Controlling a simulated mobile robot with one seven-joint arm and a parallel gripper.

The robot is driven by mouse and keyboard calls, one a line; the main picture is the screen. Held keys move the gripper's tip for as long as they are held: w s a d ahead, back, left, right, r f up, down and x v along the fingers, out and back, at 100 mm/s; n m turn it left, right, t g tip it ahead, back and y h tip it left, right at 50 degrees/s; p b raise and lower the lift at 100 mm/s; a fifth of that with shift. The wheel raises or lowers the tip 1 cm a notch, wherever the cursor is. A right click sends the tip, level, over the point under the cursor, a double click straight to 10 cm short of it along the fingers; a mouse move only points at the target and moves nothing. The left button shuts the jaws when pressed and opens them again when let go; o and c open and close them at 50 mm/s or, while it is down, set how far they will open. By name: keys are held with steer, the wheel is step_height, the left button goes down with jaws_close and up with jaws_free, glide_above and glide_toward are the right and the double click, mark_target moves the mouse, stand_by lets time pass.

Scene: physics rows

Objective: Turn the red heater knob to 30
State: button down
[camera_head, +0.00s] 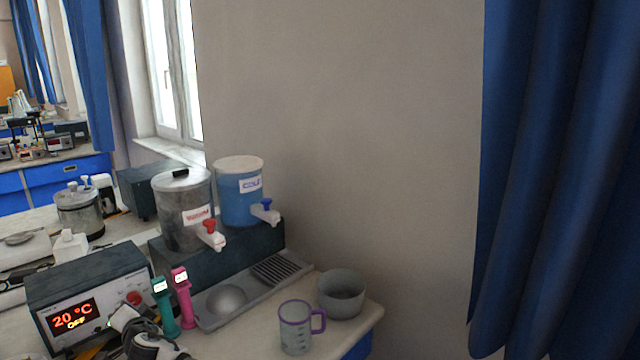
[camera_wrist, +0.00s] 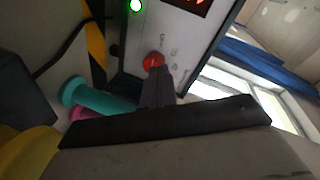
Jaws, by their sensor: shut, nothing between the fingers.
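The heater (camera_head: 90,278) is a dark box with a pale front panel at the lower left of the head view. Its display (camera_head: 73,318) reads 20 °C and OFF in red. The red knob (camera_head: 134,298) is on the right part of the panel. It also shows in the wrist view (camera_wrist: 153,60), where its pointer position is too small to read. My gripper (camera_head: 126,316) is shut and empty, its tips close to the knob. In the wrist view my fingers (camera_wrist: 158,78) reach up to just below the knob, and I cannot tell whether they touch it.
A teal handheld device (camera_head: 164,310) and a pink one (camera_head: 183,298) stand close right of my gripper. Further right are a grey tray (camera_head: 210,322), a purple-rimmed mug (camera_head: 296,330) and a grey bowl (camera_head: 341,294). Silver and blue dispensers (camera_head: 238,195) stand behind.

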mark_target(134, 299)
steer(key=w+a+b, duration=0.1)
steer(key=w+a, duration=0.1)
steer(key=a, duration=0.1)
steer(key=shift+w+a+b, duration=0.15)
steer(key=shift+w+b, duration=0.15)
steer(key=shift+b, duration=0.05)
steer(key=shift+w, duration=0.1)
